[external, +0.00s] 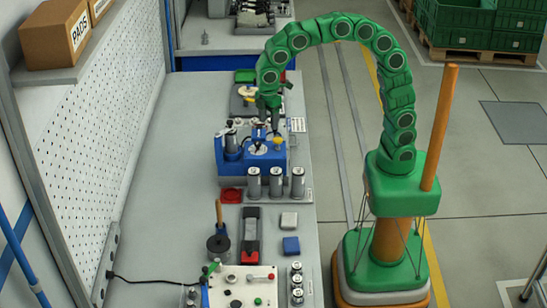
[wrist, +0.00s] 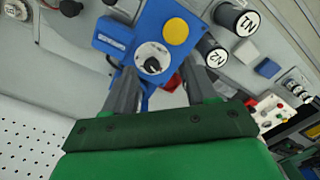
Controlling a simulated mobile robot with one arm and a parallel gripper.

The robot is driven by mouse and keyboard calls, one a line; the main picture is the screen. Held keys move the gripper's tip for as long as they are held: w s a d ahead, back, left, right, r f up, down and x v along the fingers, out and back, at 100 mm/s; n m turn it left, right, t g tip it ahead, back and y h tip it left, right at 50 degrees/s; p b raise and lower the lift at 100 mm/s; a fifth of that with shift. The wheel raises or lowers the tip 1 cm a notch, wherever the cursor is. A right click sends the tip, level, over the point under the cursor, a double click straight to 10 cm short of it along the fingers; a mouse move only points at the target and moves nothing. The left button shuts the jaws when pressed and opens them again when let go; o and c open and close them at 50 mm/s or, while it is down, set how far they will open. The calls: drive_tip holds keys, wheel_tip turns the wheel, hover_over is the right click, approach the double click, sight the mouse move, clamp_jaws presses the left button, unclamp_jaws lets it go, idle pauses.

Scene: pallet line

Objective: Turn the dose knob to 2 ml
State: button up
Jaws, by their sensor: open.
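A blue dosing machine (external: 262,160) stands on the grey bench in the external view, and it also shows in the wrist view (wrist: 150,20). Its dose knob is a black pointer knob (wrist: 152,65) on a round white dial, beside a round yellow button (wrist: 176,31). The dial's markings are too small to read. My gripper (external: 268,122) is above the machine, pointing down. In the wrist view my gripper (wrist: 156,80) is open, with one finger on each side of the dial and a gap to the knob. Nothing is between the fingers.
Several silver cylinders stand at the machine's front, some with N2 on their lids (wrist: 216,57). A red tray (external: 231,195), a blue block (external: 291,245) and a control panel (external: 243,287) are nearer. A perforated wall (external: 95,140) runs along the left. The bench's left strip is clear.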

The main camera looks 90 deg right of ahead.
hover_over(258, 142)
drive_tip(key=shift+w+a+f+n, duration=0.1)
drive_tip(key=shift+f+n, duration=0.3)
drive_tip(key=shift+f, duration=4)
drive_tip(key=shift+c, duration=0.2)
drive_tip(key=c, duration=1)
